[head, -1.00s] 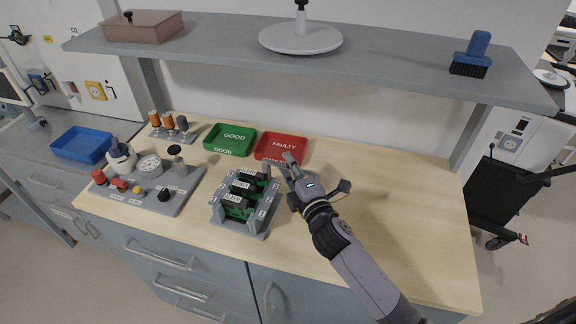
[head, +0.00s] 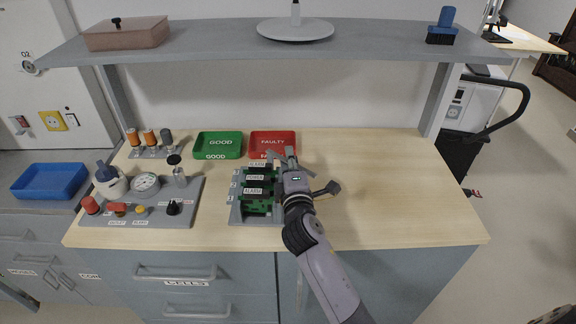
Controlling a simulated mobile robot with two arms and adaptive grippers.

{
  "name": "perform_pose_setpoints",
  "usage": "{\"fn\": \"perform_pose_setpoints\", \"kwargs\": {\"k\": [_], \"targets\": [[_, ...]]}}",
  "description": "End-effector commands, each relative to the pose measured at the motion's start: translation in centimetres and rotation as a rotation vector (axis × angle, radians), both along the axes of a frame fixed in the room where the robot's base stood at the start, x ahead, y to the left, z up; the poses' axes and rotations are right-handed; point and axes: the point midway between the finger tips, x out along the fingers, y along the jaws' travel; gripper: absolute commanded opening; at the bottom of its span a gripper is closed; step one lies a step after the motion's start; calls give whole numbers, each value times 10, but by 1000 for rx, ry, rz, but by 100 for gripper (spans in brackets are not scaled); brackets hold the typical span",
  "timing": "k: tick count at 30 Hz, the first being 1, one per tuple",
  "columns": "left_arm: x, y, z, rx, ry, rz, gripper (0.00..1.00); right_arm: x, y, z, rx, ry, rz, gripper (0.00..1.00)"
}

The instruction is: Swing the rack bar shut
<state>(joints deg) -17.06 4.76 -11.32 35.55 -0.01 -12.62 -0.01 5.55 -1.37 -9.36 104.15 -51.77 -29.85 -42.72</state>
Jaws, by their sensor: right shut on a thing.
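The grey card rack (head: 236,212) stands on the wooden worktop, left of my right arm. It holds several green cards with white labels reading ALARM and POWER. My right gripper (head: 281,157) is at the rack's far right corner, shut on the rack bar (head: 271,160). Only a small grey part of the bar shows; my fingers and wrist hide the rest, so its exact angle cannot be told. My left gripper is not in view.
A green GOOD tray (head: 218,134) and a red FAULTY tray (head: 290,136) lie behind the rack. A grey control panel (head: 187,212) with knobs and a gauge is to its left. A shelf (head: 380,47) spans above. The worktop's right side is clear.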

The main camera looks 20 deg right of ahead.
Motion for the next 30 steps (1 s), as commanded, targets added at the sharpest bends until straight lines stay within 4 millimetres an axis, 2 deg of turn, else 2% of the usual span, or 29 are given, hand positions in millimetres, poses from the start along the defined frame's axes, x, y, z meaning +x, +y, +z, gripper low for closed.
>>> {"fn": "perform_pose_setpoints", "kwargs": {"k": [2,5,17,18,24,30], "targets": [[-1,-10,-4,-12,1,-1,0,0,0,3,4,-9,-16,0],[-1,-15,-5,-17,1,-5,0,0,0,3,3,-8,-27,0],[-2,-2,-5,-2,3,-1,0,0,0,3,1,-5,-31,0],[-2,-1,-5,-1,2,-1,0,0,0,3,1,-5,-31,21],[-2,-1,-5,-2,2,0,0,0,0,2,0,-3,-31,35],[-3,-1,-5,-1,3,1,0,-1,0,0,0,0,-31,35]]}}
